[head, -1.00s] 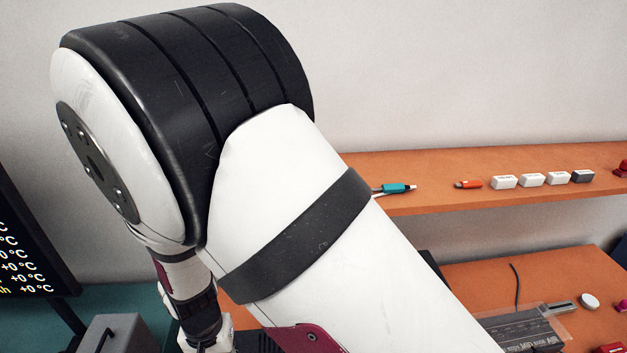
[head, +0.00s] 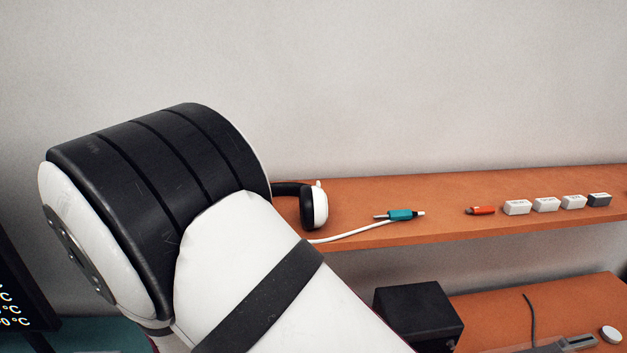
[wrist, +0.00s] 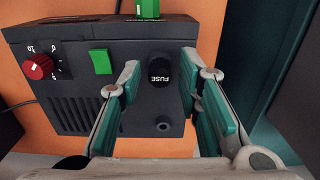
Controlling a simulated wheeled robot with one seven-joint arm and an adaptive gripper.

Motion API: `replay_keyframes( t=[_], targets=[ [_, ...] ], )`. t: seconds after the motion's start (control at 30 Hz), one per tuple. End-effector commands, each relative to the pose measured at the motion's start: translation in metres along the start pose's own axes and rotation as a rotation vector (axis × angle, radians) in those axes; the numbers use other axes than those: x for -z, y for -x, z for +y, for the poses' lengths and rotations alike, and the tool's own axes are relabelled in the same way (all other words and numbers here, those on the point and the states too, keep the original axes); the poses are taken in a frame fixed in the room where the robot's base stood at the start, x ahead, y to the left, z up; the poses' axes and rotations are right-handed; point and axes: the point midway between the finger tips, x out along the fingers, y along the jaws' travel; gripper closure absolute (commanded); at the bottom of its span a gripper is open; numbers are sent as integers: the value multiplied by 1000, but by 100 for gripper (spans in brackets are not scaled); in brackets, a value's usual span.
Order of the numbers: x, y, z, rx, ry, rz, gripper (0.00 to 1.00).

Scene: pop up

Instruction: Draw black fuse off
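The black fuse (wrist: 161,74) is a round cap marked FUSE on the face of a dark grey device (wrist: 75,112) in the wrist view. My gripper (wrist: 161,75) is open, with teal pads on both fingers. The fuse shows in the gap between the fingertips, with space visible on both sides. I cannot tell how far the tips are from the device's face. In the head view my arm fills the lower left and my gripper is not seen.
The device also carries a red knob (wrist: 39,66), a green switch (wrist: 101,61) and a small round socket (wrist: 163,125). In the head view, an orange shelf (head: 450,228) holds headphones (head: 315,205), a teal plug (head: 400,215) and small blocks. A black box (head: 418,313) stands below it.

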Motion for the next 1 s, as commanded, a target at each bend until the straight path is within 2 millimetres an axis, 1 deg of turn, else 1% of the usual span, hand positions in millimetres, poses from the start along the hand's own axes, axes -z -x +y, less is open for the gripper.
replay_keyframes(
  t=[0.03,0.07,0.1,0.17,0.2,0.83,1.0],
  targets=[
    [0,0,0,0,0,0,68],
    [0,0,0,0,0,0,75],
    [0,0,0,0,0,0,84],
    [0,0,0,0,0,0,98],
    [0,0,0,0,0,0,100],
    [0,6,0,0,0,0,100],
    [-1,14,-1,1,0,0,100]
  ],
)
